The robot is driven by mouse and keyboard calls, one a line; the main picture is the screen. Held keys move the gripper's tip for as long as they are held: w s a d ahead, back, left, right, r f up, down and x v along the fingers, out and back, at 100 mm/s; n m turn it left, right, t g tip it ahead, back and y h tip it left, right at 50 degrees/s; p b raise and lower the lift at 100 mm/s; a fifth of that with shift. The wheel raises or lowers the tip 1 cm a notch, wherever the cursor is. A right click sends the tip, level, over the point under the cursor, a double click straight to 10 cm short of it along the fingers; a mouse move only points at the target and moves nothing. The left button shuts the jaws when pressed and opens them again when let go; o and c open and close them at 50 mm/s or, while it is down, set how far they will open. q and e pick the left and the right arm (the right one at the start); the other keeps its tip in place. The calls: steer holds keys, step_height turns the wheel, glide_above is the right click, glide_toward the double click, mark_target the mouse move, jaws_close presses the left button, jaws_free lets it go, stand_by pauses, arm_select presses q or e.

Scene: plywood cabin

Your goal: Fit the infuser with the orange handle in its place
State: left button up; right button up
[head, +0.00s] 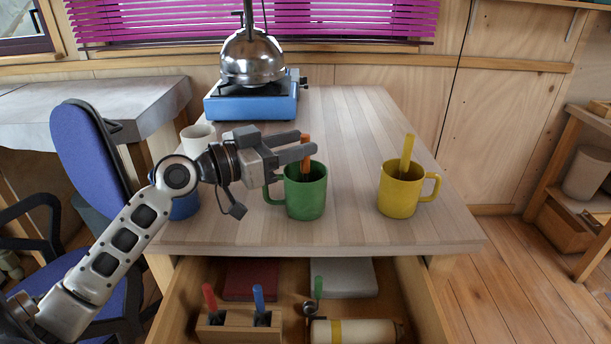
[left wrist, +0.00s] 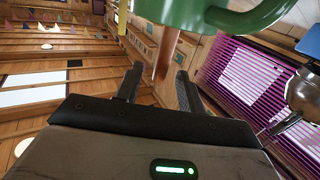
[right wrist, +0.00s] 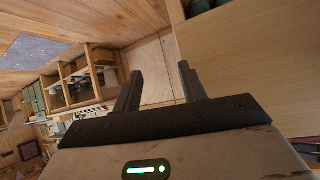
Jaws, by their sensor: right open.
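The infuser's orange handle (head: 305,142) stands up out of the green mug (head: 306,193) on the table; its lower part is hidden in the mug. My left gripper (head: 297,145) is open at the handle, above the mug's rim. In the left wrist view the handle (left wrist: 166,55) lies between the two separated fingers, with gaps beside it. A wooden holder (head: 238,334) in the open drawer carries a red-handled (head: 210,298) and a blue-handled infuser (head: 259,300). My right gripper (right wrist: 160,85) is open and empty, out of the head view.
A yellow mug (head: 398,194) with a yellow handle stands to the right. A white mug (head: 197,138) and a blue mug (head: 185,207) are behind my left arm. The drawer also holds a green-handled infuser (head: 318,288) and a pale cylinder (head: 355,331). A blue stove (head: 250,107) is at the back.

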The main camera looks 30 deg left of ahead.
arm_select(q)
jaws_close()
steer(key=shift+r, duration=0.1)
